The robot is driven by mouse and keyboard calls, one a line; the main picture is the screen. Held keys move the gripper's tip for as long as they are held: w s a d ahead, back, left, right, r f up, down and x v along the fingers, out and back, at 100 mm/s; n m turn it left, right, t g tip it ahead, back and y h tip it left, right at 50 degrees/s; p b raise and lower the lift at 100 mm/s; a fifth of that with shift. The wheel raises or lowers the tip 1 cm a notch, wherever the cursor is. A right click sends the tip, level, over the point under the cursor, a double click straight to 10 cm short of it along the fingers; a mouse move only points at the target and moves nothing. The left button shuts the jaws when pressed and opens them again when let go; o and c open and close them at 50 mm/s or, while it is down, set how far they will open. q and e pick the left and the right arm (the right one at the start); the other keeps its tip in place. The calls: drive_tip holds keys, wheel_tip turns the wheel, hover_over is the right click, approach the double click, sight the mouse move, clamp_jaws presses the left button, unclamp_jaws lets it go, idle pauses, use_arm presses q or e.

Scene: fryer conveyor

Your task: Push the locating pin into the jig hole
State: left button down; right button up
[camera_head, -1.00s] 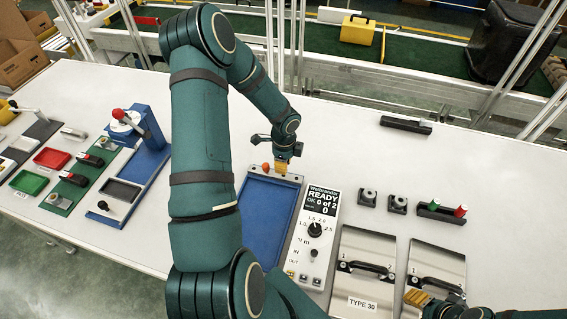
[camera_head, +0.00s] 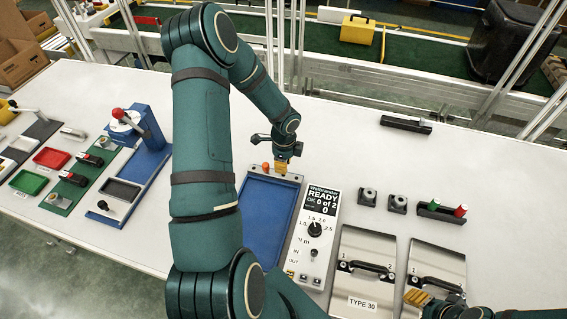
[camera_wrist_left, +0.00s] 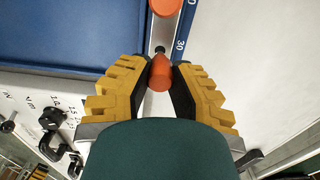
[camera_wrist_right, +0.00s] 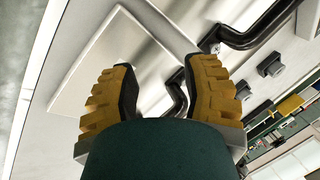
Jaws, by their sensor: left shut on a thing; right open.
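The orange locating pin (camera_wrist_left: 160,73) is between the yellow fingers of my left gripper (camera_wrist_left: 159,80), which is shut on it. Its tip points toward a dark jig hole (camera_wrist_left: 160,49) in the metal strip of the blue jig. I cannot tell whether the tip has entered the hole. A second orange knob (camera_wrist_left: 165,5) sits further along the strip, and it also shows in the head view (camera_head: 266,167). In the head view my left gripper (camera_head: 281,167) is at the far end of the blue jig (camera_head: 266,215). My right gripper (camera_wrist_right: 160,92) is open and empty above a metal plate.
A white controller (camera_head: 315,240) reading READY stands right of the jig. Two metal plates with black handles (camera_head: 367,280) lie further right, the left one marked TYPE 30. A small black block with green and red pegs (camera_head: 441,212) is behind them.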

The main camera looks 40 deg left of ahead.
use_arm(q)
drive_tip(key=shift+f+b, duration=0.85)
drive_tip(key=shift+f, duration=0.2)
use_arm(e)
drive_tip(key=shift+f, duration=0.85)
use_arm(q)
drive_tip(key=c, duration=0.9)
unclamp_jaws()
drive_tip(key=shift+r, duration=0.15)
use_arm(e)
drive_tip(key=shift+r, duration=0.15)
use_arm(q)
drive_tip(key=shift+r+p, duration=1.7)
drive_tip(key=shift+r, duration=0.35)
use_arm(e)
drive_tip(key=shift+r, duration=1.55)
use_arm(q)
drive_tip(key=shift+r, duration=0.85)
use_arm(e)
drive_tip(key=shift+r, duration=0.2)
